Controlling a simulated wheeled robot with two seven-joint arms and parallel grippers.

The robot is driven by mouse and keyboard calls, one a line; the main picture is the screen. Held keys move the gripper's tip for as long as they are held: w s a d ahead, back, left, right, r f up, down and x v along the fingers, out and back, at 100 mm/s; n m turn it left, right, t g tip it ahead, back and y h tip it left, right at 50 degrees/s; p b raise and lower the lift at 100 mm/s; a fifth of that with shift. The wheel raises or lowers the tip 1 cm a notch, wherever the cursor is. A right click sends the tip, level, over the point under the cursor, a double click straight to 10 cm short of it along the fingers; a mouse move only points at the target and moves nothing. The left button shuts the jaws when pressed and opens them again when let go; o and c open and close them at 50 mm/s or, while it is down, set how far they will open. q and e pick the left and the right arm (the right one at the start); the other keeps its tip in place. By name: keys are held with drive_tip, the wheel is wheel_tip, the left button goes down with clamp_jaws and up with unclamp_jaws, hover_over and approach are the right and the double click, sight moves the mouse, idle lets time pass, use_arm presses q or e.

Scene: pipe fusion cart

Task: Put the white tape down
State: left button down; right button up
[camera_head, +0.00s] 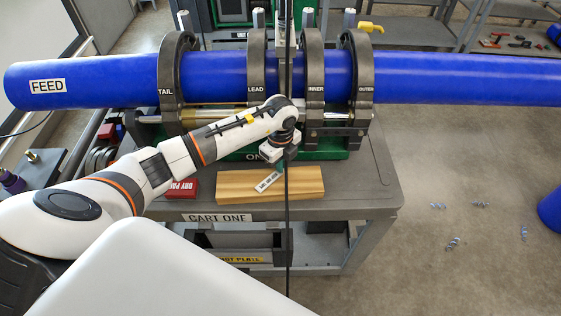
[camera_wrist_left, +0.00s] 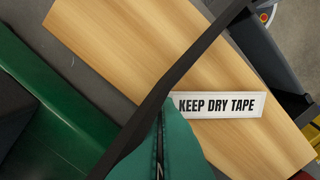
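The white tape (camera_head: 268,181) is a flat strip at the wooden block (camera_head: 232,186), slanted across its top. In the left wrist view the white tape (camera_wrist_left: 222,105) reads "KEEP DRY TAPE", over the block's wood face (camera_wrist_left: 130,50). My left gripper (camera_head: 282,168) points down at the tape's end. In the left wrist view its teal fingers (camera_wrist_left: 163,130) are close together and overlap the tape's left end, so they look shut on it. Whether the tape touches the block I cannot tell. My right gripper is out of view.
A blue pipe (camera_head: 440,78) runs through dark clamp rings (camera_head: 313,75) behind the block. A red "DRY PAD" box (camera_head: 181,188) is left of the block. A thin dark vertical line (camera_head: 288,240) crosses before the cart. The grey cart top (camera_head: 360,185) is clear at right.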

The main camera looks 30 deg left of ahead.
use_arm(q)
drive_tip(key=c, duration=2.1)
unclamp_jaws()
drive_tip(key=shift+f, duration=0.15)
drive_tip(key=o, duration=0.4)
drive_tip(key=shift+r, duration=0.4)
wheel_tip(320, 180, up, 12)
drive_tip(key=b, duration=0.3)
drive_tip(key=shift+f, duration=0.15)
